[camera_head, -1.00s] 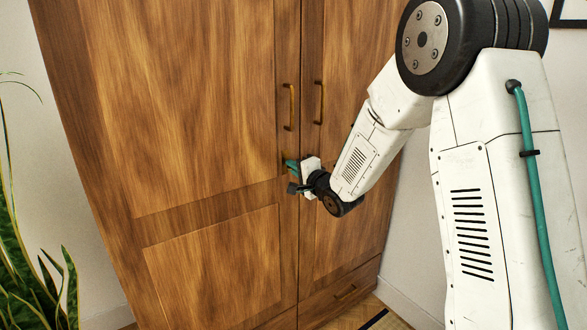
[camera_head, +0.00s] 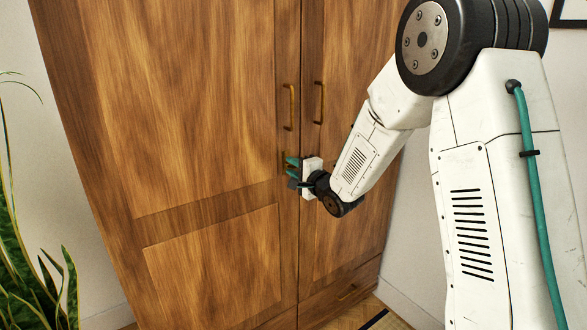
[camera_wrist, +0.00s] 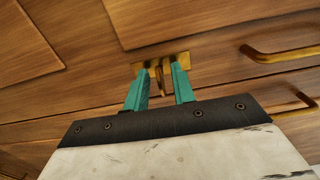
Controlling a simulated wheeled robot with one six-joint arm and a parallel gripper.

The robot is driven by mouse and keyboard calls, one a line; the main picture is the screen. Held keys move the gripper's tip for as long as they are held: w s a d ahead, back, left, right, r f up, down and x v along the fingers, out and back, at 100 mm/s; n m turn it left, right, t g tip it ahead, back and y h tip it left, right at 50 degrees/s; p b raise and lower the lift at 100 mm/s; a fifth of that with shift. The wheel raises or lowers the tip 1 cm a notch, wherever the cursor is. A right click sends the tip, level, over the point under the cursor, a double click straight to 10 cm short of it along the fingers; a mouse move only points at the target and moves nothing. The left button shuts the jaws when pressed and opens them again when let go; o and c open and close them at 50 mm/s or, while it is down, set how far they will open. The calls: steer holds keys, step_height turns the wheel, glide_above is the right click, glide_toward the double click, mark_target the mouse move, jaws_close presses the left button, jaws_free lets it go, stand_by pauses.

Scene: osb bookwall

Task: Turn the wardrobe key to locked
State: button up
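The wooden wardrobe (camera_head: 210,100) stands with both doors closed. In the wrist view, a brass lock plate (camera_wrist: 180,58) is on the door, with the brass key (camera_wrist: 159,76) standing out from it. My gripper (camera_wrist: 160,72) has its two teal fingers on either side of the key, close to the plate. The fingers look apart, with a narrow gap beside the key, so I see no firm grip. In the head view, my gripper (camera_head: 292,167) is at the door seam below the handles, and it hides the key there.
Two brass bar handles, the left (camera_head: 288,107) and the right (camera_head: 319,102), stick out just above my gripper. A leafy plant (camera_head: 35,270) is at the far left.

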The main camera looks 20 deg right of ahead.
steer(key=v, duration=0.7)
steer(key=shift+s, duration=0.35)
steer(key=shift+d, duration=0.1)
